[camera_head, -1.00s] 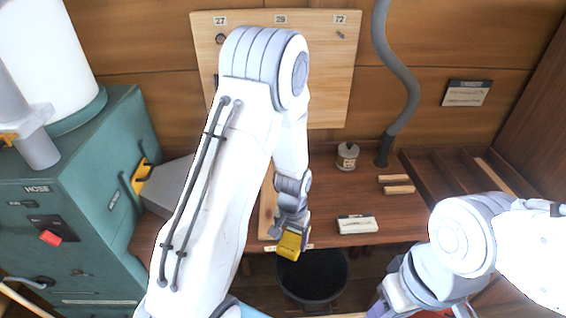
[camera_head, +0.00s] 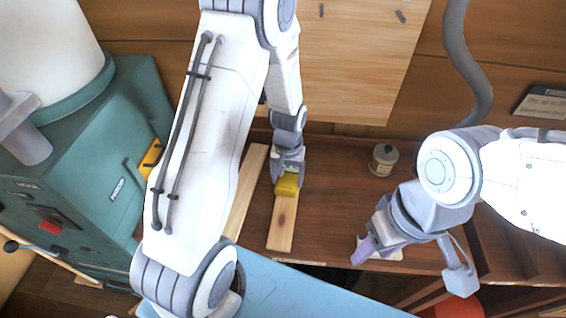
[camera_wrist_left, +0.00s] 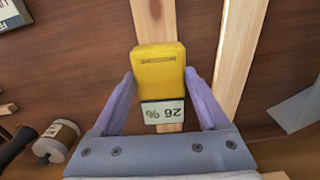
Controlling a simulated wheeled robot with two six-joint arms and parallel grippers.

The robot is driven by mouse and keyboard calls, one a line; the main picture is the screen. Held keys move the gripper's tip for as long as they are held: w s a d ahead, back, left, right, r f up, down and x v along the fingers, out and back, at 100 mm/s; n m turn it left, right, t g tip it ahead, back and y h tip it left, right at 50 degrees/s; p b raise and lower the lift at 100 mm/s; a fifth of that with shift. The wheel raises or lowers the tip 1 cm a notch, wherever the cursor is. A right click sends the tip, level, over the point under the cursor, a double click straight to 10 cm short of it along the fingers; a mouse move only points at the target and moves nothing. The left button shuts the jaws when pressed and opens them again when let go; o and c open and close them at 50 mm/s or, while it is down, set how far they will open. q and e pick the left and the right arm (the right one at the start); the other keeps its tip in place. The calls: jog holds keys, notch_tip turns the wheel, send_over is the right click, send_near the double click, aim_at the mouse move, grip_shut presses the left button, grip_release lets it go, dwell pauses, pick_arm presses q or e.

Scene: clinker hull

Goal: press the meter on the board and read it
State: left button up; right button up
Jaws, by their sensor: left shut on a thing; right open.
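The yellow meter (camera_head: 287,186) is held in my left gripper (camera_head: 287,178), over the far part of a pale wooden board (camera_head: 282,228) on the bench. In the left wrist view the gripper's purple fingers (camera_wrist_left: 160,82) stand on both sides of the meter (camera_wrist_left: 158,70). Its display (camera_wrist_left: 163,112) appears upside down and reads 26 %. The board (camera_wrist_left: 155,18) runs beneath the meter; I cannot tell whether the meter's underside touches it. My right gripper (camera_head: 364,249) is open near the bench's front edge, over a pale block (camera_head: 392,252) that it partly hides.
A second pale board (camera_head: 243,205) lies left of the first, partly behind my left arm. A small jar (camera_head: 383,160) stands at the back of the bench. A grey hose (camera_head: 468,60) hangs at right. A teal cabinet (camera_head: 90,160) stands at left.

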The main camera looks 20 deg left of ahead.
pick_arm(q)
jog(key=shift+w+r, duration=0.2)
jog(key=shift+r, duration=0.15)
jog(key=shift+f+b, duration=0.9)
jog(key=shift+f, duration=0.05)
notch_tip(320, 180, down, 4)
jog(key=b, duration=0.3)
jog(key=shift+f+b, duration=0.2)
jog(key=shift+b, duration=0.2)
pick_arm(e)
notch_tip(320, 180, down, 5)
jog(key=shift+r, duration=0.1)
pick_arm(q)
jog(key=shift+f+b, duration=0.3)
jog(key=shift+f, duration=0.1)
pick_arm(e)
jog(key=shift+f, duration=0.35)
pick_arm(q)
jog(key=shift+s, duration=0.1)
pick_arm(e)
jog(key=shift+r, duration=0.1)
pick_arm(q)
notch_tip(320, 180, up, 8)
jog(key=p, duration=0.7)
jog(key=shift+r, duration=0.1)
pick_arm(e)
notch_tip(320, 180, up, 7)
